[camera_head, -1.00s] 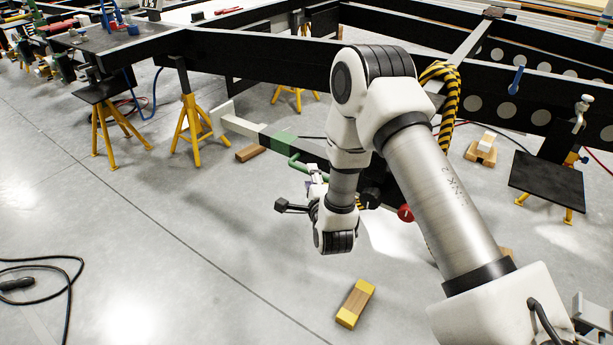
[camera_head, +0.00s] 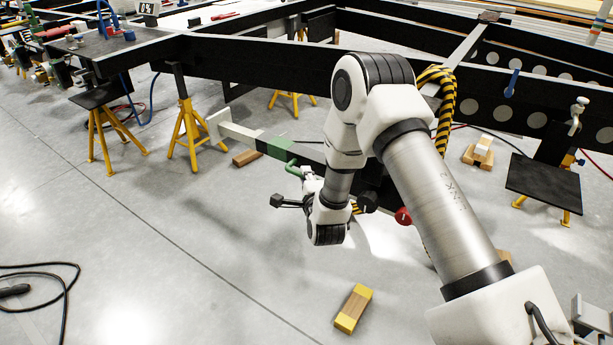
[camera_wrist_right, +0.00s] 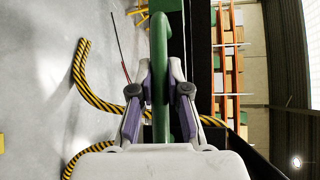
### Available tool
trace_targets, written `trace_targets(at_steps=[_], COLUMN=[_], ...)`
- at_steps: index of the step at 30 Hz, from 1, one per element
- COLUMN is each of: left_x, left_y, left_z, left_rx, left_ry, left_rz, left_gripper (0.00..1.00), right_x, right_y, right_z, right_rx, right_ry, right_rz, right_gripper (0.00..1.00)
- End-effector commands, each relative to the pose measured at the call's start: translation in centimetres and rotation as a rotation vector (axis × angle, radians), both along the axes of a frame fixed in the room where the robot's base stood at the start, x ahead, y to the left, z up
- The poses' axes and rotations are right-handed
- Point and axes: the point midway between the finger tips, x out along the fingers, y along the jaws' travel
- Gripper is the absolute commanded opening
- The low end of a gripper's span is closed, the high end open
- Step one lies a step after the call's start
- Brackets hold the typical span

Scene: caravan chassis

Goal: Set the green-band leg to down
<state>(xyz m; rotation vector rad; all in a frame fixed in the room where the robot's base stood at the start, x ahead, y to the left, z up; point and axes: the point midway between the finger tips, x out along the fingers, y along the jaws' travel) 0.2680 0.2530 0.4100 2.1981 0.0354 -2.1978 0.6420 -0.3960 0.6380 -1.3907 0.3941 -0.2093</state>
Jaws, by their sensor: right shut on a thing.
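The green-band leg (camera_head: 245,136) sticks out to the left from under the chassis and lies close to level. It has a pale end with a foot plate (camera_head: 217,126) and a green band (camera_head: 276,148). Its dark inner part runs behind my right arm. A green handle (camera_head: 292,169) bends off beside the band. My right gripper (camera_head: 305,181) is at this handle, partly hidden by my wrist. In the right wrist view my gripper (camera_wrist_right: 161,76) is shut on the green handle (camera_wrist_right: 160,38), one finger on each side. My left gripper is not in view.
The black chassis beam (camera_head: 255,62) spans above the leg, on yellow stands (camera_head: 187,130). A wooden block with yellow ends (camera_head: 353,308) lies on the open floor in front. A red knob (camera_head: 403,216) shows beside my forearm. A striped hose (camera_wrist_right: 97,98) runs near my gripper.

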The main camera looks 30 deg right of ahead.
Motion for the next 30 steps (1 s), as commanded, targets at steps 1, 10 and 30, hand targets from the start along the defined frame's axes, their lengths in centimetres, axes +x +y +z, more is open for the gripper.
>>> trace_targets(at_steps=[1,10,30], left_x=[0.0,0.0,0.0], left_y=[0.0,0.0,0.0], left_z=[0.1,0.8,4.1], left_rx=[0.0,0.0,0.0], left_ry=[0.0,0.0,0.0], left_rz=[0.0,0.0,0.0], left_gripper=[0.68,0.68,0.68], right_x=[0.0,-0.3,-4.9], right_y=[0.0,-0.1,-2.0], right_z=[-0.2,-2.8,-12.0], right_rx=[-0.004,-0.06,-0.296], right_ry=[0.013,0.152,0.725], right_rz=[0.0,-0.001,0.0], right_gripper=[0.0,0.0,0.0])
